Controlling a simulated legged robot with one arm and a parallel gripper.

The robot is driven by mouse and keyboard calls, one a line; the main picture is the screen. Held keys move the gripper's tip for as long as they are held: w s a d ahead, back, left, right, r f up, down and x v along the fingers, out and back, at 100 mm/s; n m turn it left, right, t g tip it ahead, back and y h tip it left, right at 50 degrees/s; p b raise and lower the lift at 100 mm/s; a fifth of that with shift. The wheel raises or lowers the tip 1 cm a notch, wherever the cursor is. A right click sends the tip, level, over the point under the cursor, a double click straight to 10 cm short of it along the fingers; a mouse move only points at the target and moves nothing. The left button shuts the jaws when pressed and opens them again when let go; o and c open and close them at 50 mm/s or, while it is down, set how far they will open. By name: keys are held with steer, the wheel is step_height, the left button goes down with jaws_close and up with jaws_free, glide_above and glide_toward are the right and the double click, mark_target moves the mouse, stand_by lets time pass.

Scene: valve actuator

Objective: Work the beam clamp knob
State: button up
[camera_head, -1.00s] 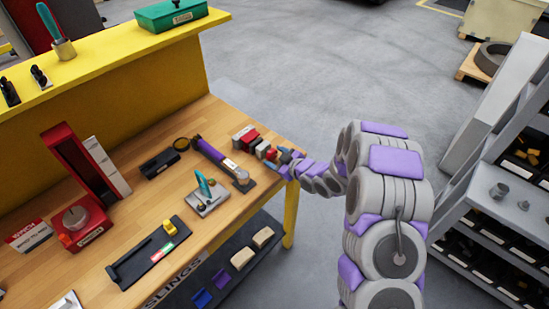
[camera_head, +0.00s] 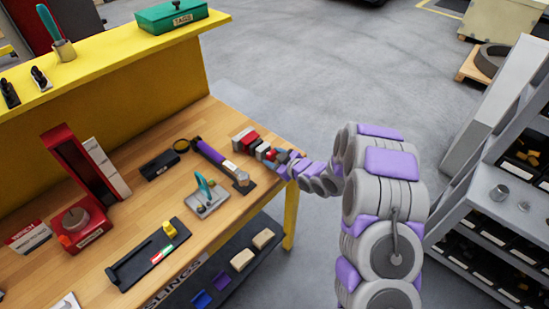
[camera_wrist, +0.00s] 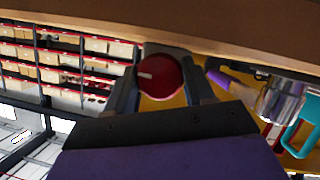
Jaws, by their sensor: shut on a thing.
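The round red knob (camera_wrist: 160,77) with a pale pointer mark shows in the wrist view. It sits between the two dark fingers of my gripper (camera_wrist: 160,82), which is shut on it. In the head view my gripper (camera_head: 264,152) is at the right end of the wooden workbench, beside a red and grey block (camera_head: 246,138) that seems to be the beam clamp. The knob cannot be made out clearly there, as my gripper and wrist crowd it.
A purple-handled tool (camera_head: 214,154) lies just left of my gripper. A teal-levered clamp (camera_head: 207,193) stands nearer on the bench (camera_head: 235,215). A red press-like fixture (camera_head: 80,190) is at left. A grey shelf rack (camera_head: 490,200) stands right of my arm; open floor lies behind.

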steer(key=shift+r+p, duration=0.15)
steer(key=shift+p, duration=0.85)
steer(key=shift+r+m+g+p, duration=0.1)
steer(key=shift+m+g+p, duration=0.35)
steer(key=shift+p, duration=0.8)
steer(key=m+p, duration=0.1)
steer(key=p, duration=0.3)
steer(key=shift+d+g+y, duration=0.1)
steer(key=shift+g+y, duration=0.25)
steer(key=shift+y, duration=0.05)
steer(key=shift+m+p, duration=0.35)
steer(key=shift+p, duration=0.4)
steer(key=m+g+y+p, duration=0.1)
steer(key=p, duration=0.2)
steer(key=shift+w+m+p, duration=0.15)
steer(key=shift+m+p, duration=0.15)
steer(key=shift+m, duration=0.1)
steer(key=shift+f+m+p, duration=0.3)
